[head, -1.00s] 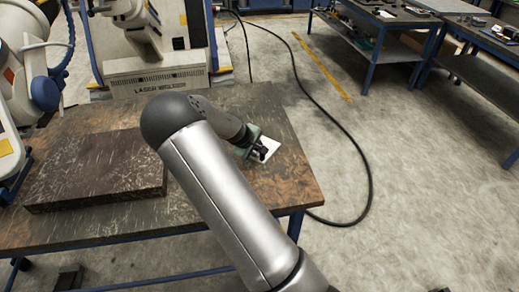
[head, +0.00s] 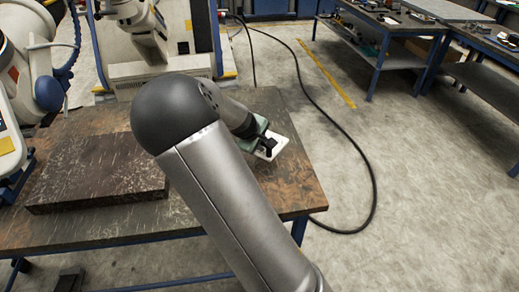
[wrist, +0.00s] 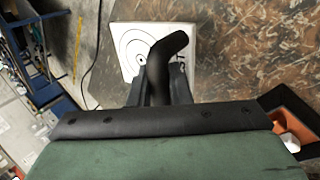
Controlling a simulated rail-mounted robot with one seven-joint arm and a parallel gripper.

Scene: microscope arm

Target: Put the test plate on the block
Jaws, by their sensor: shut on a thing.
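The test plate (head: 274,145) is a white square plate over the right part of the table. In the wrist view the test plate (wrist: 127,42) shows printed circles and a black bent handle (wrist: 165,58). My gripper (head: 266,146) is shut on the plate; in the wrist view the fingers (wrist: 160,90) close around its handle. I cannot tell how far the plate is above the table top. The block (head: 95,170) is a dark, flat, speckled slab on the left part of the table. My arm crosses in front of the table to the right of the block.
The brown, worn table (head: 285,190) has bare top right of my arm. A white machine (head: 160,65) stands behind the table, and other white equipment (head: 30,75) at its left. A black cable (head: 340,140) lies on the floor at the right.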

